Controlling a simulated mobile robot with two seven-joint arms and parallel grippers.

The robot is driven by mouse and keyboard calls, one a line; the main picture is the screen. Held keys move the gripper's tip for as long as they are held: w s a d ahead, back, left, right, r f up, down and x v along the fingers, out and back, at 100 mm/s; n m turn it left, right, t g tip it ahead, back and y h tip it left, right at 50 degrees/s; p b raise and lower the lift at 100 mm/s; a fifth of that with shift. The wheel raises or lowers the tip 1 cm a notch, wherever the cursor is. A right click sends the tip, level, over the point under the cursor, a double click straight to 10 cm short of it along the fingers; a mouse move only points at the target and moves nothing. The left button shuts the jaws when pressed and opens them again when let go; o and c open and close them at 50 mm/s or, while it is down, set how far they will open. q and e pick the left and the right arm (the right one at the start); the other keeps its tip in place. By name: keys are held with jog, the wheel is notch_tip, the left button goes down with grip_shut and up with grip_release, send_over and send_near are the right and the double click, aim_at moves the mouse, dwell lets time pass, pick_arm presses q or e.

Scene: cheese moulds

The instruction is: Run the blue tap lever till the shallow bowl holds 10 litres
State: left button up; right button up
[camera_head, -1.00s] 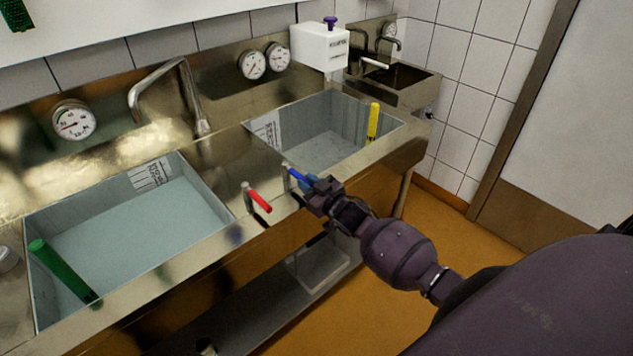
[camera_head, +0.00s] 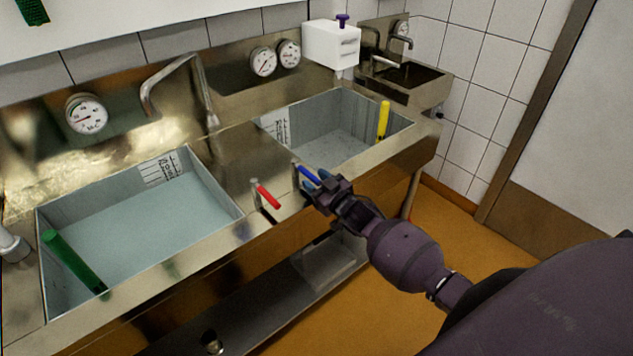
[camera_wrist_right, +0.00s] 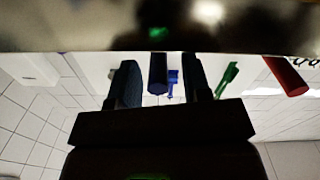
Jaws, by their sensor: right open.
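The blue tap lever (camera_head: 308,174) sticks out from the front ledge of the steel sink unit, right of the red lever (camera_head: 266,196). My right gripper (camera_head: 316,188) is open at the blue lever. In the right wrist view the blue lever (camera_wrist_right: 158,74) lies between the two spread fingers (camera_wrist_right: 160,84), with gaps on both sides. The left basin (camera_head: 122,184) has a pale blue bottom or water surface and a green standpipe. The right basin (camera_head: 345,142) has a yellow standpipe. I cannot tell which is the shallow bowl. My left gripper is not in view.
The bent spout (camera_head: 190,82) ends near the left basin's back right corner, with no stream visible. Dials (camera_head: 86,114) sit on the backsplash. A white box (camera_head: 330,44) and small sink (camera_head: 408,84) stand at the back right. A lower shelf (camera_head: 270,304) runs underneath.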

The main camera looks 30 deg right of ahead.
jog(key=s+d, duration=0.1)
jog(key=s, duration=0.9)
jog(key=shift+s+d, duration=0.2)
jog(key=shift+s, duration=0.15)
dwell(0.4)
dwell(0.8)
dwell(0.4)
jog(key=s+a+f+m+g+h, duration=0.1)
jog(key=s+a+f+g, duration=0.2)
jog(key=s, duration=0.6)
jog(key=s+a+f+m+g+h, duration=0.1)
jog(key=s+a+f+g, duration=0.2)
jog(key=s+a+f, duration=0.2)
jog(key=s+f, duration=0.3)
jog(key=s, duration=0.2)
jog(key=shift+s+a+m, duration=0.15)
jog(key=shift+a+m, duration=0.1)
jog(key=shift+m, duration=0.15)
